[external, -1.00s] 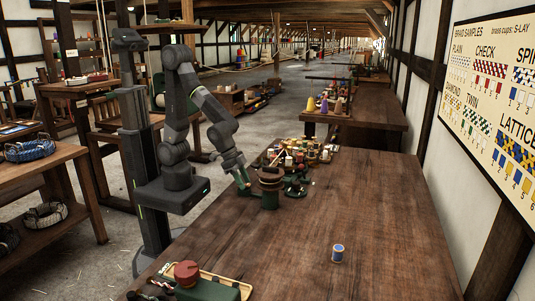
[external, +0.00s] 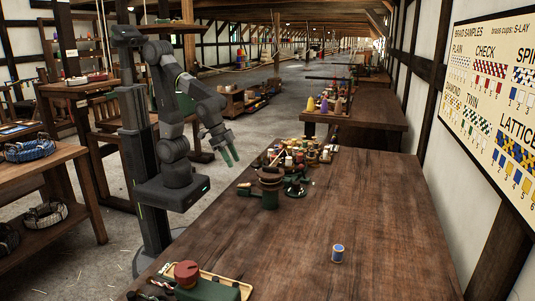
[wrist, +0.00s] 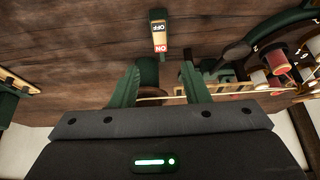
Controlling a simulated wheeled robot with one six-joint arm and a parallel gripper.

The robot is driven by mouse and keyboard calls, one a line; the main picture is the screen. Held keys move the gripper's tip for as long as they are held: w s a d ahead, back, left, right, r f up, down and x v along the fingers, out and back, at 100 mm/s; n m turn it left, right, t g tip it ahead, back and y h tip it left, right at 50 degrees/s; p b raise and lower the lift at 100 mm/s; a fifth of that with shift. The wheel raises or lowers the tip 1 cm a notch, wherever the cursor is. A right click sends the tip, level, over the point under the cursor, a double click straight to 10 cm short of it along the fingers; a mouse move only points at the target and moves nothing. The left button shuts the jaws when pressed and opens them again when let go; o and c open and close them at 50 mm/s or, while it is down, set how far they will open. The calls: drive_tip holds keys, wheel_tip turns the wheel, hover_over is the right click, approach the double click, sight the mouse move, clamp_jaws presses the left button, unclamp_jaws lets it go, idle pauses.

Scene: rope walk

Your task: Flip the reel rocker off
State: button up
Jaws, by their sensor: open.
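I cannot tell which side is pressed. My gripper (wrist: 160,78) is open and empty, its two green fingers spread below the switch in that view and apart from it. In the external view my gripper (external: 227,155) hangs in the air above the back left edge of the table, above and left of a green and brown reel device (external: 270,187). The rocker is too small to make out there.
Several small spools and pots (external: 300,153) crowd the table behind the device. A blue spool (external: 337,253) stands on the right of the wooden table (external: 300,225). The middle of the table is clear.

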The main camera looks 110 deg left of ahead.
sight(244, 185)
drive_tip(key=shift+v, duration=1.9)
drive_tip(key=shift+f, duration=0.1)
drive_tip(key=b+x, duration=0.1)
drive_tip(key=x, duration=1.2)
drive_tip(key=shift+w+f, duration=0.15)
drive_tip(key=shift+f, duration=0.2)
drive_tip(key=shift+r, duration=0.1)
